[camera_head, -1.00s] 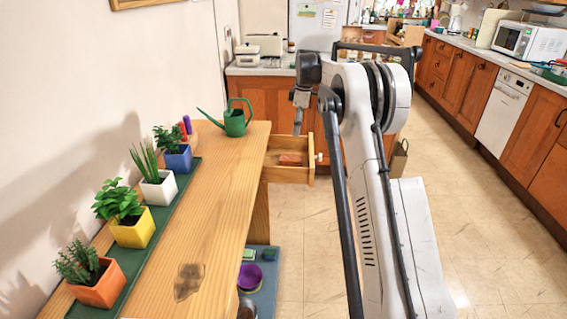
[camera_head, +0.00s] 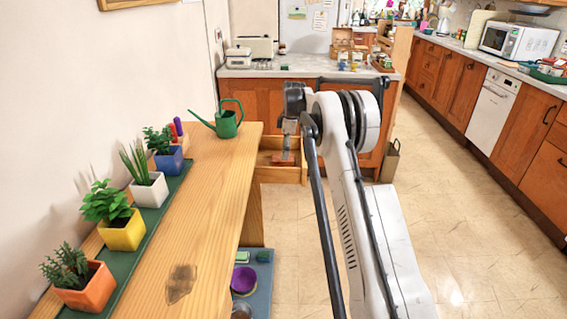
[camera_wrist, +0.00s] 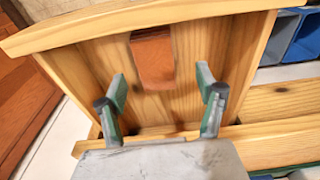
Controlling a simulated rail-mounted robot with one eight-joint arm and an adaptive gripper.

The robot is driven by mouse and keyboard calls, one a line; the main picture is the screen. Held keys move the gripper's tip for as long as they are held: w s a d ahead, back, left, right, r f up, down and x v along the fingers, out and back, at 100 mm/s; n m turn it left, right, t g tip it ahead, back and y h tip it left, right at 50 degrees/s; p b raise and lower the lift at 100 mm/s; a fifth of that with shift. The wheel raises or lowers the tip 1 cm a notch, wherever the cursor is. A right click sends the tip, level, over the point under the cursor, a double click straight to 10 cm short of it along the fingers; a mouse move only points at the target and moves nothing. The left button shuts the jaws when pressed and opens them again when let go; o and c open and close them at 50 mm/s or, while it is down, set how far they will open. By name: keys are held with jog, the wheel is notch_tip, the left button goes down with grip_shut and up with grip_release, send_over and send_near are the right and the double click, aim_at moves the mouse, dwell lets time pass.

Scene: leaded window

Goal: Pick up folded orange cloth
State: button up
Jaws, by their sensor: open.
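A folded orange-brown cloth (camera_wrist: 153,58) lies flat in the open wooden drawer (camera_wrist: 85,130), near the drawer's front board in the wrist view. In the head view the cloth (camera_head: 282,160) shows as a small reddish patch in the drawer (camera_head: 280,175), partly behind my gripper. My gripper (camera_wrist: 161,80) is open and empty above the drawer, its two green-grey fingers apart. In the wrist view the cloth lies beyond the fingertips, between their lines, and apart from them. In the head view my gripper (camera_head: 285,150) hangs down over the drawer.
The drawer's wooden walls stand around the cloth. The wooden bench top (camera_head: 200,205) is beside it, with a green watering can (camera_head: 226,123) near the far end and several potted plants along the wall. Blue bins (camera_wrist: 303,38) show at the wrist view's upper right. Open floor lies to the right.

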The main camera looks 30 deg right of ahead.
jog(key=f, duration=0.2)
jog(key=w+f+b, duration=0.1)
jog(key=f, duration=0.2)
jog(key=shift+a, duration=0.2)
jog(key=shift+c, duration=0.2)
jog(key=c, duration=1.2)
jog(key=shift+r, duration=0.15)
notch_tip(320, 180, up, 10)
jog(key=shift+f+p, duration=0.1)
jog(key=shift+p, duration=0.7)
